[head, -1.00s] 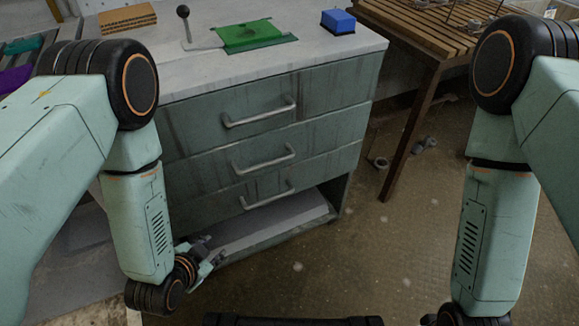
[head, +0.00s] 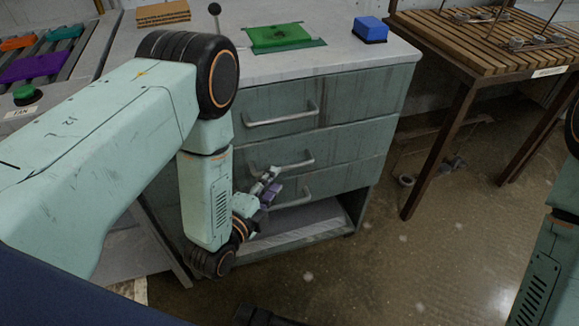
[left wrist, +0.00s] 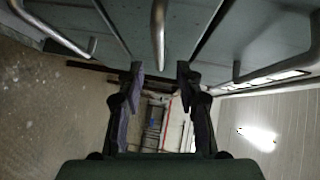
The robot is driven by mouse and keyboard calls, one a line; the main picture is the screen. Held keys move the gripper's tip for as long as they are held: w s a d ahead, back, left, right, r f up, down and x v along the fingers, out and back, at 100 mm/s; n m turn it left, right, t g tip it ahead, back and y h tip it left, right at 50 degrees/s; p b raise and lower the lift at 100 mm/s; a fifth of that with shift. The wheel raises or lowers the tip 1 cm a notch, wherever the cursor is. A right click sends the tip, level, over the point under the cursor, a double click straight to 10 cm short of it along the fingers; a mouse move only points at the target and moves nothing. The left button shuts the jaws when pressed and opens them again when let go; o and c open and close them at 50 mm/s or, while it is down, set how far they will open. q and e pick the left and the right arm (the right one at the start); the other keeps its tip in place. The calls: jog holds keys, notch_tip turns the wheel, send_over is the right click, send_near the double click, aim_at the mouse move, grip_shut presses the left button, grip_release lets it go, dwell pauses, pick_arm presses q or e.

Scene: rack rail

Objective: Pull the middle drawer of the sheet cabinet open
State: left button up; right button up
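The sheet cabinet (head: 392,82) is grey-green with three stacked drawers, all flush with the front. The middle drawer (head: 355,152) has a metal bar handle (head: 296,165). My left gripper (head: 269,187) is in front of the drawers, just below the left part of this handle. In the left wrist view my left gripper (left wrist: 160,72) is open, its two fingers apart with nothing held. A bar handle (left wrist: 158,35), apparently the middle one, lies ahead in line with the gap. Contact cannot be made out. My right gripper is out of view.
The top handle (head: 283,118) and the bottom handle (head: 292,200) sit close above and below. An open shelf (head: 300,222) is under the drawers. A slatted wooden table (head: 480,55) stands at right. Floor in front is clear.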

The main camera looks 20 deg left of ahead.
aim_at(286, 167)
pick_arm(q)
jog(key=b+x, duration=0.2)
jog(key=x, duration=0.5)
jog(key=shift+w+f, duration=0.1)
jog(key=shift+w, duration=0.05)
grip_shut()
dwell(0.6)
